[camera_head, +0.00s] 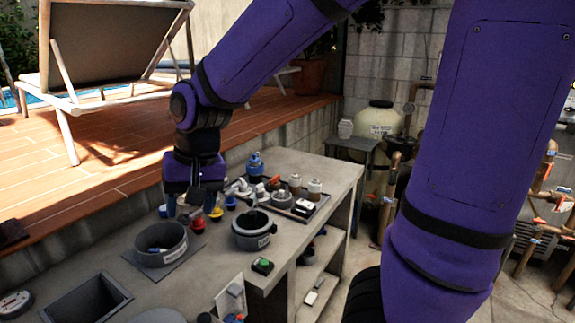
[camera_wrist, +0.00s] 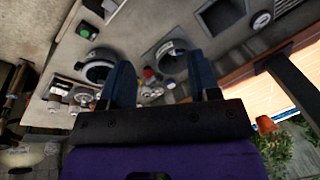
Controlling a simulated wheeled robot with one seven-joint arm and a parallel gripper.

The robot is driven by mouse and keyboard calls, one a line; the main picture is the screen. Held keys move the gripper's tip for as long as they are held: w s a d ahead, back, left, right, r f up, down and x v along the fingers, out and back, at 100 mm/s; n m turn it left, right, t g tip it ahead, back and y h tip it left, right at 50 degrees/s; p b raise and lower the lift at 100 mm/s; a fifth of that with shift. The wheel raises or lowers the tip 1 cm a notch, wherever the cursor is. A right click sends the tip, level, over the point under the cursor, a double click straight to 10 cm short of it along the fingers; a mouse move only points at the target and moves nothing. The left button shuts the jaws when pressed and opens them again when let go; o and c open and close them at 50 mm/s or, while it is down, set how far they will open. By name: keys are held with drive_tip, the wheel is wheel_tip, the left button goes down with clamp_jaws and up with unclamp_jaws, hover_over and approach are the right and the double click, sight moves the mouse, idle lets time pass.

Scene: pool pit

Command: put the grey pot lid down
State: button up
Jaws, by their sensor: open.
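My gripper (camera_head: 190,208) is open above the grey counter, behind the two grey pots in the head view. Its spread fingers also show in the wrist view (camera_wrist: 162,85), with no lid seen between them. One labelled grey pot (camera_head: 160,258) stands on a dark square mat, open, with something blue inside. The other labelled grey pot (camera_head: 250,241) stands to its right, with a grey piece sticking up at its rim. A rounded grey thing (camera_head: 160,316) is cut off at the bottom edge. I cannot tell for sure which piece is the grey pot lid.
A tray (camera_head: 296,215) with several fittings lies toward the back right. Small red, yellow and blue items stand near my gripper. A green-button box (camera_head: 262,266) is at the front edge. A square basin (camera_head: 86,302) opens at front left. A raised tiled deck (camera_head: 110,150) borders the counter.

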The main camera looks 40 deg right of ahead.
drive_tip(key=s+d+r+n+t+h, duration=0.1)
drive_tip(key=s+d+r, duration=0.3)
drive_tip(key=s, duration=0.3)
drive_tip(key=s+d+r+n+t+h, duration=0.1)
drive_tip(key=s+d+r+t, duration=0.1)
drive_tip(key=s+d+r, duration=0.2)
drive_tip(key=s+d, duration=0.2)
drive_tip(key=s, duration=0.1)
drive_tip(key=shift+d+r+n, duration=0.35)
drive_tip(key=shift+r+n, duration=0.05)
idle(1.2)
